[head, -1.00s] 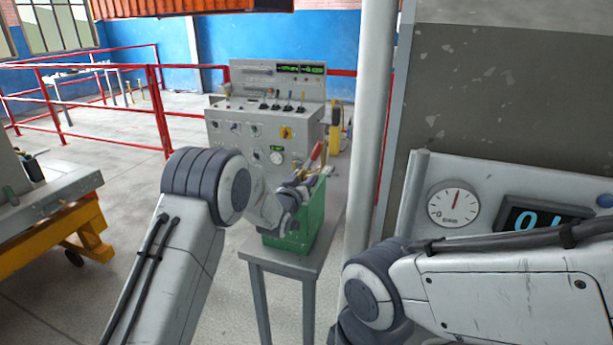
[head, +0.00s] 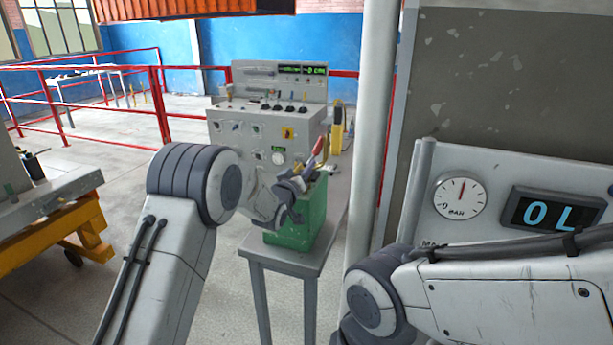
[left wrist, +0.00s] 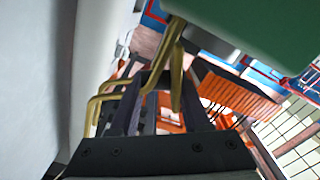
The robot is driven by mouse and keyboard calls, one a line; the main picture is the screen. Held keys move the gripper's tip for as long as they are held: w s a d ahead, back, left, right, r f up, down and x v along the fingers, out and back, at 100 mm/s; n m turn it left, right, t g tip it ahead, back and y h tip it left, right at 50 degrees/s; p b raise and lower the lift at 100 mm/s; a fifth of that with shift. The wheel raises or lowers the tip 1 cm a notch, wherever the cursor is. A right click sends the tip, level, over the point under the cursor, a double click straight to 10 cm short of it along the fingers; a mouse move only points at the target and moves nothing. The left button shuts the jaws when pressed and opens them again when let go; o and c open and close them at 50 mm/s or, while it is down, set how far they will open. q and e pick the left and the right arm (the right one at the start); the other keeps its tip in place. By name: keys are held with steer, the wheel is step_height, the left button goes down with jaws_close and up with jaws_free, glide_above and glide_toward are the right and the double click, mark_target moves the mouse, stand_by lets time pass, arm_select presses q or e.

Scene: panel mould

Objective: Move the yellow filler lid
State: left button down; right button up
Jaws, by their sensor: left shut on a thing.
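My left gripper (head: 303,180) is at the upper left side of a green box (head: 305,222), close to its top. In the left wrist view its dark fingers (left wrist: 150,98) are close together, with brass-yellow bent pieces (left wrist: 172,78) at and between them. I cannot tell whether these are the yellow filler lid; no lid shows clearly. A green block (left wrist: 245,35) fills the upper right of that view. A red-handled tool (head: 318,150) sticks up behind the gripper. My right gripper is out of view; its arm crosses the lower right.
The green box stands on a small grey table (head: 285,252). Behind is a grey control console (head: 265,125). A pale post (head: 370,130) and a panel with a gauge (head: 460,197) and an OL display (head: 552,211) stand to the right. A yellow cart (head: 75,230) is at left.

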arm_select(q)
steer(key=shift+w+a+f+n+b, duration=0.2)
steer(key=shift+a+n+b, duration=0.35)
steer(key=shift+n+b, duration=0.55)
steer(key=shift+w+a+f+n+b, duration=0.15)
steer(key=shift+a+n+b, duration=0.25)
steer(key=shift+n, duration=0.6)
steer(key=c, duration=0.5)
jaws_free()
steer(key=b+v, duration=0.3)
steer(key=v, duration=0.7)
steer(key=shift+s+b, duration=0.3)
